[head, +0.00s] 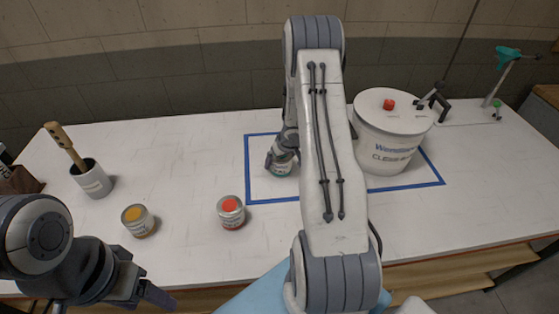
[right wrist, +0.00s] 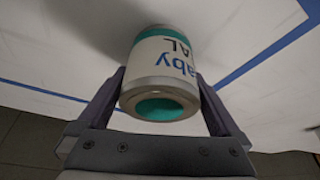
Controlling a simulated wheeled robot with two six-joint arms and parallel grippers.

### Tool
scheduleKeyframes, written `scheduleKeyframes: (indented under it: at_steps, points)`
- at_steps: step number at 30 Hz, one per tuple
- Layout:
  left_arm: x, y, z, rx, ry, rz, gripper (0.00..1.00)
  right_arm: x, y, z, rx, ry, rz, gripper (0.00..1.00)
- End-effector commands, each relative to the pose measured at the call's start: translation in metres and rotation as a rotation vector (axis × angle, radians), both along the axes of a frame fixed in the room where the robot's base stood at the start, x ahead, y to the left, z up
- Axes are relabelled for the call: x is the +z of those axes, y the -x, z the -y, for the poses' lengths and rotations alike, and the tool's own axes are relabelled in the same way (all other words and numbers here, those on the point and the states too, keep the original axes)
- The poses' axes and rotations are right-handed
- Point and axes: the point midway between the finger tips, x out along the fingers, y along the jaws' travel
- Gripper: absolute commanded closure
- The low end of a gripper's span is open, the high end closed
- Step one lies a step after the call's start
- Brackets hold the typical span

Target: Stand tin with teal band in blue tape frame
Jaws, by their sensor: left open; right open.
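The tin with the teal band (head: 281,168) is at the left part of the blue tape frame (head: 247,172), inside its lines. It looks upright on the white table, though my right gripper partly hides it. My right gripper (head: 280,158) is open, with a finger on each side of the tin. In the right wrist view the tin (right wrist: 163,60) shows its white label, teal band and teal end between the fingers of the right gripper (right wrist: 158,103). My left gripper (head: 112,296) is open and empty at the lower left.
A large white bucket (head: 392,145) with a red piece on its lid stands at the right part of the frame. A red-topped tin (head: 231,212) stands just outside the frame. An orange-topped tin (head: 138,221) and a cup with a wooden stick (head: 91,180) stand farther left.

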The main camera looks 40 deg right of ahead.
Motion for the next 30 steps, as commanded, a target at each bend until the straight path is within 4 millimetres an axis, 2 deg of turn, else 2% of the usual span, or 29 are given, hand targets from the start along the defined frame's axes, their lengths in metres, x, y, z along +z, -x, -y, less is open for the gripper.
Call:
scheduleKeyframes:
  at_steps: [9,15,19,26,29,30]
  points:
    - [0.035,0.000,0.000,0.002,0.000,0.000,0.33,0.065,0.023,-0.003,-0.001,0.001,0.001,0.00]
    - [0.053,0.000,0.000,0.002,0.000,0.000,0.33,0.097,0.038,-0.005,-0.001,0.001,0.001,0.00]
    - [0.058,0.000,0.000,0.001,0.000,0.000,0.33,0.107,0.043,-0.006,-0.001,0.001,0.000,0.00]
    - [0.059,0.000,0.000,0.000,0.000,0.000,0.33,0.110,0.045,-0.008,0.001,0.001,0.001,0.00]
    - [0.059,0.000,0.000,0.000,0.000,0.000,0.33,0.120,0.037,-0.017,0.017,0.028,0.005,0.00]
    - [0.059,0.000,0.000,0.000,0.000,0.000,0.33,0.129,0.031,-0.025,0.032,0.053,0.008,0.00]
